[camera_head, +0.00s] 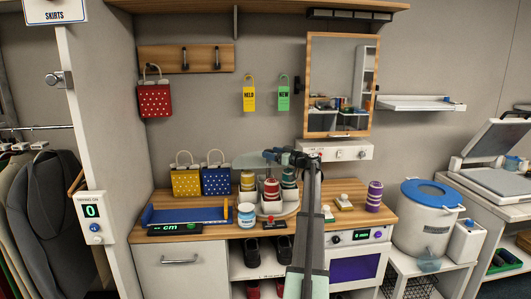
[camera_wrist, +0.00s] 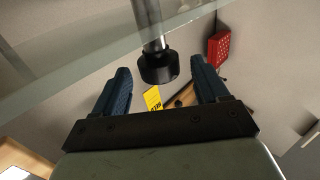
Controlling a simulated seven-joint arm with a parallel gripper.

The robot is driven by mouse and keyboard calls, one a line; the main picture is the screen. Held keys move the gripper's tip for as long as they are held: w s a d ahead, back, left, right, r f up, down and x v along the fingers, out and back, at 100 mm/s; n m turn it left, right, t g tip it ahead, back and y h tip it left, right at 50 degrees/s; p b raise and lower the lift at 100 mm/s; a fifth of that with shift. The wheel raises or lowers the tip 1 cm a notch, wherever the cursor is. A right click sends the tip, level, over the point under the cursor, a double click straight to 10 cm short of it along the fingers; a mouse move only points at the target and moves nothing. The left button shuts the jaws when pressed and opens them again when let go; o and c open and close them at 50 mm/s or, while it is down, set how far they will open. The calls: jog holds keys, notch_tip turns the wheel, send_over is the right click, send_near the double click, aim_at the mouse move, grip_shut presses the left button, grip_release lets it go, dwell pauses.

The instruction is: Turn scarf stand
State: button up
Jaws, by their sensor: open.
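The scarf stand (camera_head: 292,209) is on the wooden counter, a pale round tray holding several striped scarf rolls, such as a red and white one (camera_head: 271,189). A clear glass plate (camera_head: 250,162) shows above the rolls. My gripper (camera_head: 283,156) is over the stand, beside the glass plate. In the wrist view the blue fingers of my gripper (camera_wrist: 161,84) are apart, with a black knob (camera_wrist: 159,68) on a metal post between them. The glass (camera_wrist: 75,62) crosses the top of that view. I cannot tell whether the fingers touch the knob. My arm hides the stand's right part.
A white jar (camera_head: 246,216) and a red-based lever (camera_head: 271,223) stand in front of the stand. Yellow (camera_head: 186,182) and blue (camera_head: 216,181) dotted bags stand to its left. A purple roll (camera_head: 374,197) is to the right. A mirror (camera_head: 336,55) hangs behind.

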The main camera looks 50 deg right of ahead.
jog(key=shift+w, duration=2.2)
grip_shut()
